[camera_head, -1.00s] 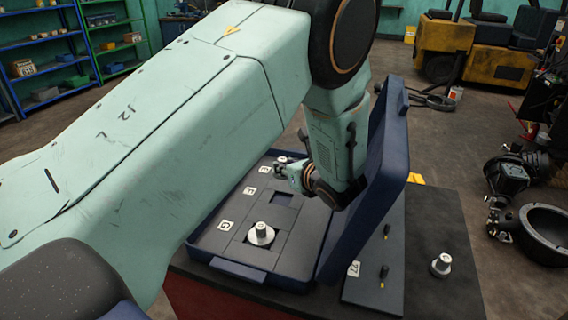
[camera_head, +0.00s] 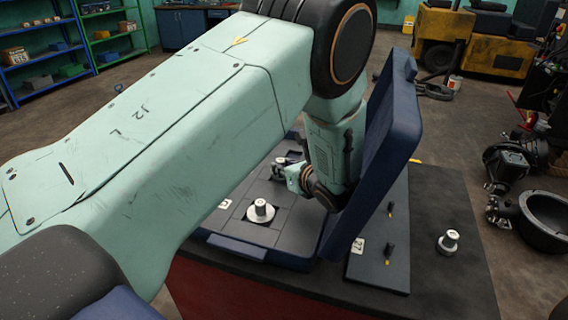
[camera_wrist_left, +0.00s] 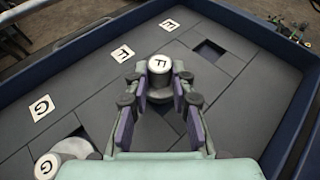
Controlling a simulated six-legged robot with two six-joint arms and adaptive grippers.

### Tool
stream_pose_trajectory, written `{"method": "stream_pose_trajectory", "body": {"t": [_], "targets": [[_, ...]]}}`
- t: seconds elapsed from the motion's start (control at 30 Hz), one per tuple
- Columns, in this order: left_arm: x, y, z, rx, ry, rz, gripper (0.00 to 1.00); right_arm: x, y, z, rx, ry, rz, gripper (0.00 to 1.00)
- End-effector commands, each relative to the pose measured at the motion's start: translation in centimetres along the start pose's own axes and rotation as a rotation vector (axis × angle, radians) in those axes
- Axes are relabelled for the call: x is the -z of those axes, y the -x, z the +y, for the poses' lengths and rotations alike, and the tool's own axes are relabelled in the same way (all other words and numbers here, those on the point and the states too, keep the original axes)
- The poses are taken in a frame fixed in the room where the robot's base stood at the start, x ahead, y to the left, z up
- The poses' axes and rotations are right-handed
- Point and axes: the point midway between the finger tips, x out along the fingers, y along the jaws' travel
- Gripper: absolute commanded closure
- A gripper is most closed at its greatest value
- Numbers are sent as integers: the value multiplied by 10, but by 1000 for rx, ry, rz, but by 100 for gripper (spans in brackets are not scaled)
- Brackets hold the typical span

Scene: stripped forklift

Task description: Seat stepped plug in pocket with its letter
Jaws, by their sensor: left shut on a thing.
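My left gripper (camera_head: 287,170) is shut on a stepped plug, a pale cylinder with a letter that looks like F on top. In the left wrist view the held plug (camera_wrist_left: 160,70) is between the fingertips (camera_wrist_left: 160,95), upright, over the middle of the case insert beside the F label (camera_wrist_left: 123,52). The F pocket is hidden beneath it, and I cannot tell the gap. The E pocket (camera_wrist_left: 208,50) is an empty dark square. Another stepped plug (camera_head: 260,211) sits at the G pocket, by the G label (camera_wrist_left: 43,107). My right gripper is out of view.
The blue case (camera_head: 235,249) has its raised lid (camera_head: 385,140) close to the right of my wrist. A further stepped plug (camera_head: 448,242) stands on the dark bench top (camera_head: 440,205). A dark panel (camera_head: 375,265) with small pegs lies right of the case.

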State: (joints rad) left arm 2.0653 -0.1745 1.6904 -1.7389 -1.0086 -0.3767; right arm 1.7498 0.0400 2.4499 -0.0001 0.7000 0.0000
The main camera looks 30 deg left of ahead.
Motion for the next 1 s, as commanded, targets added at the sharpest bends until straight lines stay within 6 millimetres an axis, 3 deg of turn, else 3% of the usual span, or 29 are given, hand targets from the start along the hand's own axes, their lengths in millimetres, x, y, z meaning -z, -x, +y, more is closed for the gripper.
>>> {"method": "stream_pose_trajectory", "body": {"t": [1.0], "targets": [[2, -2, 1, 1, 1, -1, 100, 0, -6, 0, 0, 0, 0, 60]]}}
